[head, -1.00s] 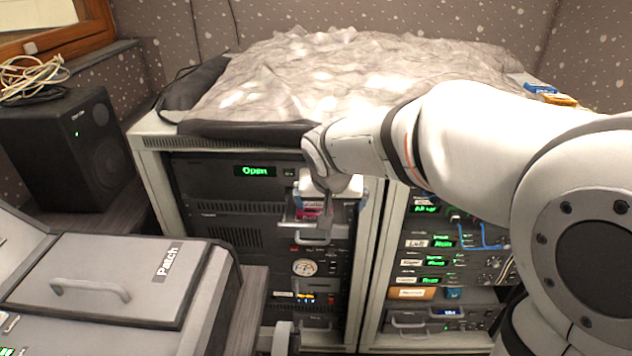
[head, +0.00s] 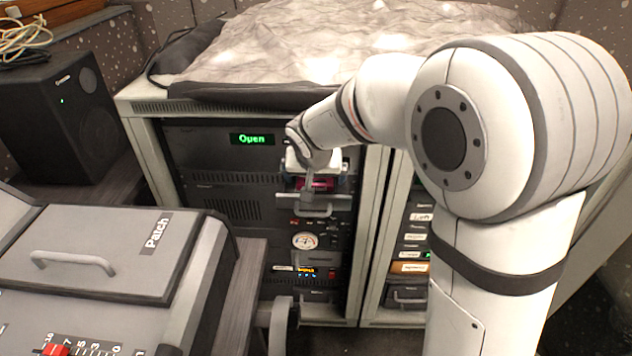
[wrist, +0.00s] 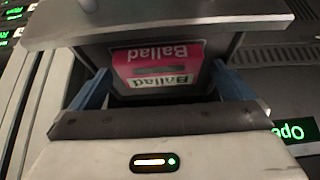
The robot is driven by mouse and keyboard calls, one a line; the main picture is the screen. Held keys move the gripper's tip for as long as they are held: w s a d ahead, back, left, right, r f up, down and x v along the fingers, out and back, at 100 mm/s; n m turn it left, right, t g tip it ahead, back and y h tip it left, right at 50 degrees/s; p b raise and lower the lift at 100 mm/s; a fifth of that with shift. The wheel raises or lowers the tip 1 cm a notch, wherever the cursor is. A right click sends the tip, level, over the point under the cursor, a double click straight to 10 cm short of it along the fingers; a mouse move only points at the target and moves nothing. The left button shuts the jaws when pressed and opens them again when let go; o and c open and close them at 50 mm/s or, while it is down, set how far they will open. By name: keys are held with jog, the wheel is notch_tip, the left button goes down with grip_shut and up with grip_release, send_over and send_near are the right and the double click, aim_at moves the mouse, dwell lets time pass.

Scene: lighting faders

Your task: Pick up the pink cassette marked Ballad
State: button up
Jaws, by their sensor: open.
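The pink cassette (head: 316,184) lies in an open drawer (head: 328,202) of the left rack in the head view. In the wrist view the cassette (wrist: 155,62) is pink with a white label reading Ballad, seen upside down. My gripper (wrist: 160,76) is open, with one blue finger on each side of the cassette. The cassette lies between and beyond the fingers; I cannot tell whether they touch it. In the head view my wrist hides part of the drawer and the fingers are hardly visible.
The drawer's front edge (wrist: 160,30) runs close to the fingers in the wrist view. A green "Open" display (head: 252,139) is left of my wrist. A console marked Patch (head: 100,250) stands at front left, and a black speaker (head: 70,125) at far left.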

jog(key=shift+r, duration=0.1)
jog(key=shift+c, duration=0.4)
jog(key=c, duration=0.9)
jog(key=shift+c, duration=0.2)
